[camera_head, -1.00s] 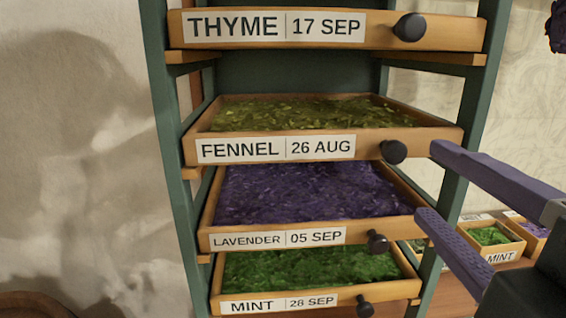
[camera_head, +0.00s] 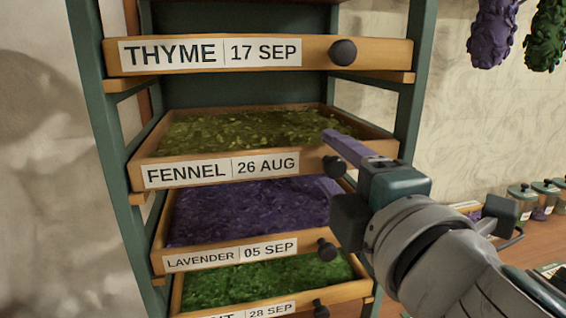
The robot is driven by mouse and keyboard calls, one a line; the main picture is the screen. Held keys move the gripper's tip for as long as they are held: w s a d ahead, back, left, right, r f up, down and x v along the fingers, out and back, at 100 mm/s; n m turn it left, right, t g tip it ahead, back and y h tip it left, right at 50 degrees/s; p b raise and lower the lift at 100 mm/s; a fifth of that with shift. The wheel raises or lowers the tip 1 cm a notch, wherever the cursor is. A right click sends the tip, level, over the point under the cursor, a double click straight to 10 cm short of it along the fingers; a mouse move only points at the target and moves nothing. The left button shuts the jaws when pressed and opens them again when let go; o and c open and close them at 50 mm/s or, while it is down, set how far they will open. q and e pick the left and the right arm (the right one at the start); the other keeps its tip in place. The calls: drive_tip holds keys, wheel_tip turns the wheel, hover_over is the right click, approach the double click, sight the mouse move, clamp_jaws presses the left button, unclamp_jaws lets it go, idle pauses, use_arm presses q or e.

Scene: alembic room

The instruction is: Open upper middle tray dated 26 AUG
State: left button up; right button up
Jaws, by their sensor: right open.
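The fennel tray dated 26 AUG (camera_head: 221,169) is the second tray down in the green rack. It holds yellow-green herb, and its dark round knob (camera_head: 335,166) is at the right of its wooden front. My right gripper (camera_head: 331,162) is open, with one purple finger above the knob and the other below it, partly hidden. The knob appears between the fingers; I cannot tell whether they touch it. My left gripper is not in view.
The thyme tray (camera_head: 311,55) is above. The lavender tray (camera_head: 215,258) and mint tray (camera_head: 342,293) are below, with knobs close by. A green post (camera_head: 416,75) stands right of the trays. Jars (camera_head: 522,197) stand on the counter at right.

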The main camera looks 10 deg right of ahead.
drive_tip(key=shift+c, duration=0.3)
clamp_jaws()
idle(1.0)
